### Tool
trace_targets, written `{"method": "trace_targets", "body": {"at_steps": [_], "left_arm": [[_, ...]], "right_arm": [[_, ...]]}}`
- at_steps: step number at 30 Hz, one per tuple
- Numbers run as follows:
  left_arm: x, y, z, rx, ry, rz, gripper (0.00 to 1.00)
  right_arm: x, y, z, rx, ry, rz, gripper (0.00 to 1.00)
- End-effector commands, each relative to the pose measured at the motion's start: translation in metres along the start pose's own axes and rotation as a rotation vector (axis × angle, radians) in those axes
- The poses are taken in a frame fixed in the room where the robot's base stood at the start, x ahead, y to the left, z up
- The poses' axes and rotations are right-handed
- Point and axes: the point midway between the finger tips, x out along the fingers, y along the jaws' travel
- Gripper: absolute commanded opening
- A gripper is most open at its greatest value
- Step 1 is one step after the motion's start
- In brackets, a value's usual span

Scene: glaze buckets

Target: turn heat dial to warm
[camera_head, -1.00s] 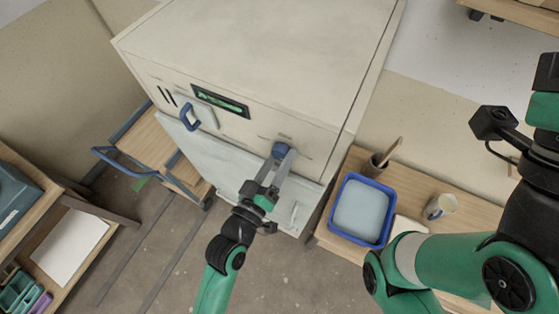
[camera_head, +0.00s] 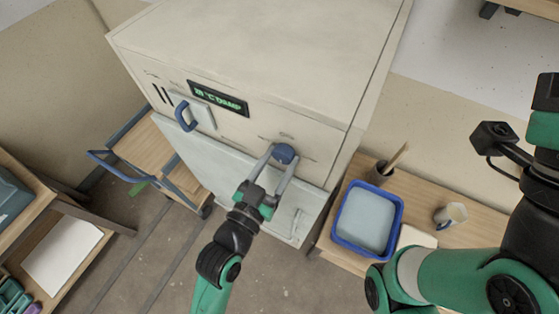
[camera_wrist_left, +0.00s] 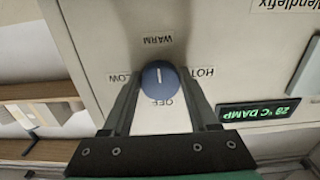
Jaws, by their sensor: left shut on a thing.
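The heat dial (camera_head: 284,153) is a round blue knob on the cream cabinet's front, right of the display. My left gripper (camera_head: 277,158) has one finger on each side of it and is shut on it. In the left wrist view the dial (camera_wrist_left: 160,80) sits between the fingertips, and its white pointer line points up the picture toward the upside-down WARM label (camera_wrist_left: 156,39). The OFF label (camera_wrist_left: 163,102) is below, LOW (camera_wrist_left: 122,77) at left and HOT (camera_wrist_left: 199,73) at right. My right arm is at the right of the head view; its gripper is not shown.
The green display (camera_head: 219,98) reads DAMP in the wrist view. A blue tray (camera_head: 367,219), a pot (camera_head: 379,173) and a mug (camera_head: 451,215) stand on a side table. A blue-framed cart (camera_head: 155,153) is left of the cabinet.

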Motion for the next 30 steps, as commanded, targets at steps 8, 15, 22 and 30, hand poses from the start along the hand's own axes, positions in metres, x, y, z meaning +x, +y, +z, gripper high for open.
{"method": "trace_targets", "body": {"at_steps": [8, 15, 22, 30], "left_arm": [[0.0, -0.0002, 0.0001, 0.021, -0.001, 0.0, 0.04], [0.0, -0.0001, 0.0001, 0.019, -0.001, 0.0, 0.61], [0.0, -0.0001, 0.0001, 0.019, -0.001, 0.0, 0.89], [-0.0034, -0.0002, 0.0003, 0.019, -0.001, 0.0, 0.89]], "right_arm": [[-0.0008, 0.0, 0.0008, 0.0, 0.0, 0.0, 0.5], [-0.0008, 0.0, 0.0007, 0.0, 0.0, 0.0, 0.5], [-0.0008, 0.0, 0.0007, 0.0, 0.0, 0.0, 0.5], [-0.0008, 0.0, 0.0007, 0.0, 0.0, 0.0, 0.5]]}}
